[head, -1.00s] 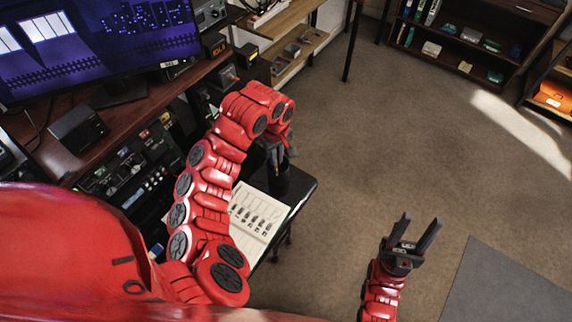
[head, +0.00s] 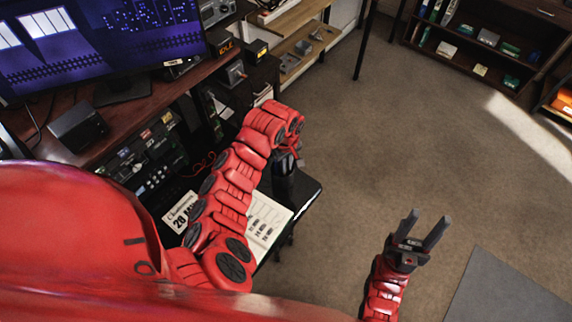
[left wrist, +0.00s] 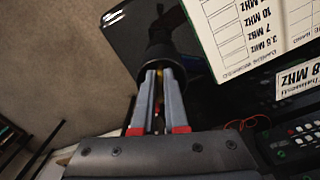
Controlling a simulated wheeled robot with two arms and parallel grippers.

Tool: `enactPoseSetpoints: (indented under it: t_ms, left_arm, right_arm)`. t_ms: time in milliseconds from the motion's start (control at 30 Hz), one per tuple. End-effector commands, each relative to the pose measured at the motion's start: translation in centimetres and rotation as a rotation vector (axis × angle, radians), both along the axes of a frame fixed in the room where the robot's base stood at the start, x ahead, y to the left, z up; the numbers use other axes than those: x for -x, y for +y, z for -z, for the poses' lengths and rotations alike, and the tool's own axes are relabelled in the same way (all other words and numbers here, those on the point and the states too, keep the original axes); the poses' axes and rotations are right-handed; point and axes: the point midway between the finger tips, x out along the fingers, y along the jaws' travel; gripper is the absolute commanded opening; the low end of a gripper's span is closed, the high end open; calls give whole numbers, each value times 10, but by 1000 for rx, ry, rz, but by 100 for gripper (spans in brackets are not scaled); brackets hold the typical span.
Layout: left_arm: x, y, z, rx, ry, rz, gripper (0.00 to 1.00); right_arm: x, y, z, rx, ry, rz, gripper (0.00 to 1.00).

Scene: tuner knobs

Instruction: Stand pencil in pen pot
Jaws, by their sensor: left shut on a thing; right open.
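The black pen pot (head: 284,188) stands on the small dark side table (head: 306,196), near the open booklet. It also shows in the left wrist view (left wrist: 158,52). My left gripper (head: 288,160) is directly above the pot, pointing down, its fingertips at the pot's rim. In the left wrist view my left gripper (left wrist: 160,72) is shut on the pencil, of which a thin yellow part (left wrist: 160,76) shows between the fingers. The pencil's lower end is hidden, so I cannot tell how deep it reaches. My right gripper (head: 424,228) is open and empty, above the floor.
The open booklet (head: 264,226) with printed frequencies lies beside the pot. A card (head: 180,212) shows left of my left arm. The desk with monitor (head: 100,45) and radio gear (head: 150,160) is at left.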

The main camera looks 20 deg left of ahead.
Motion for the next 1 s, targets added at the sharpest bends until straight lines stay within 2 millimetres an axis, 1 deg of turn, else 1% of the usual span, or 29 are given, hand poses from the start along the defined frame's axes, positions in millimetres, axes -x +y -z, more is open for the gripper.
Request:
enactPoseSetpoints:
  t_ms: [33, 100, 367, 400, 467, 500, 567, 833, 933, 1000]
  left_arm:
    - [1, 0, 4, 0, 4, -1, 0]
    - [1, 1, 8, -2, 2, -1, 0]
    - [0, 1, 9, -1, 0, -1, 0]
    - [0, 1, 10, -2, 1, -1, 12]
    - [0, 1, 9, -3, 0, -1, 23]
    - [0, 1, 9, -2, -1, -1, 30]
    - [0, 1, 9, -1, 0, -1, 41]
    - [0, 1, 9, -1, 0, -1, 41]
    - [0, 1, 5, 0, -1, 0, 41]
    - [-2, 0, -1, 1, -6, 0, 41]
  right_arm:
    - [0, 0, -3, 0, 0, 0, 50]
    - [0, 0, -3, 0, 0, 0, 50]
    - [0, 0, -1, 0, 0, 0, 50]
    - [0, 0, -1, 0, 0, 0, 50]
    - [0, 0, -2, 0, 0, 0, 50]
    - [0, 0, -2, 0, 0, 0, 50]
    - [0, 0, -2, 0, 0, 0, 50]
    - [0, 0, -2, 0, 0, 0, 50]
    - [0, 0, -1, 0, 0, 0, 50]
    - [0, 0, 2, 0, 0, 0, 50]
